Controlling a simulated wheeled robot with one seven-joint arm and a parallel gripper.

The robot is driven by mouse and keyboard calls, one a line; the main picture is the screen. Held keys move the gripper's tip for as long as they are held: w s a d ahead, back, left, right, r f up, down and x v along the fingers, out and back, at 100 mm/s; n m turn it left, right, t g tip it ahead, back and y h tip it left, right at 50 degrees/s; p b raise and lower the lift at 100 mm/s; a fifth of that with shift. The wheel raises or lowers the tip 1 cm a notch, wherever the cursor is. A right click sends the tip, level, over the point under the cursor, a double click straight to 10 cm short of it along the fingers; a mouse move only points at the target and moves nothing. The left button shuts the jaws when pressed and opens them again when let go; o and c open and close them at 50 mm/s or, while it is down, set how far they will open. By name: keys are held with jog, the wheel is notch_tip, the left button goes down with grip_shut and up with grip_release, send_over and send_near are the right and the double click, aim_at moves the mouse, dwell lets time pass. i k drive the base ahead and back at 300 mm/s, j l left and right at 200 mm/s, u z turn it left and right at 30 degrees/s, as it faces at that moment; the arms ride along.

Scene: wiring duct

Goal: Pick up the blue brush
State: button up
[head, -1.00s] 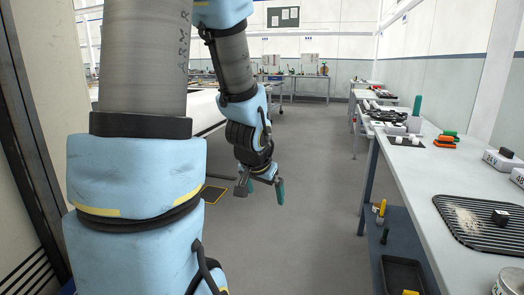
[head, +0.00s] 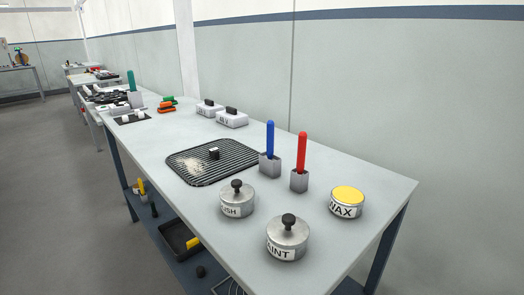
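The blue brush (head: 270,139) stands upright in a small grey square holder (head: 269,165) on the light grey workbench (head: 345,168), near the right edge of the black ribbed mat. Only its blue handle shows; its lower end is hidden inside the holder. A red brush-like handle (head: 302,152) stands in a matching holder (head: 299,181) just to its right. My gripper is not in the head view now.
A black ribbed mat (head: 185,172) with pale dust and a small block lies left of the holders. Lidded tins (head: 237,200), (head: 288,240) stand in front, a yellow-topped wax tin (head: 347,202) at right. White labelled boxes (head: 231,119) sit behind.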

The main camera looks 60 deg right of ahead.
aim_at(270, 124)
jog(key=i+l+z, duration=0.1)
jog(key=i, duration=0.3)
jog(key=i+l+z, duration=0.1)
jog(key=i+l, duration=0.15)
jog(key=i, duration=0.15)
jog(key=i+l+z, duration=0.15)
jog(key=i, duration=0.3)
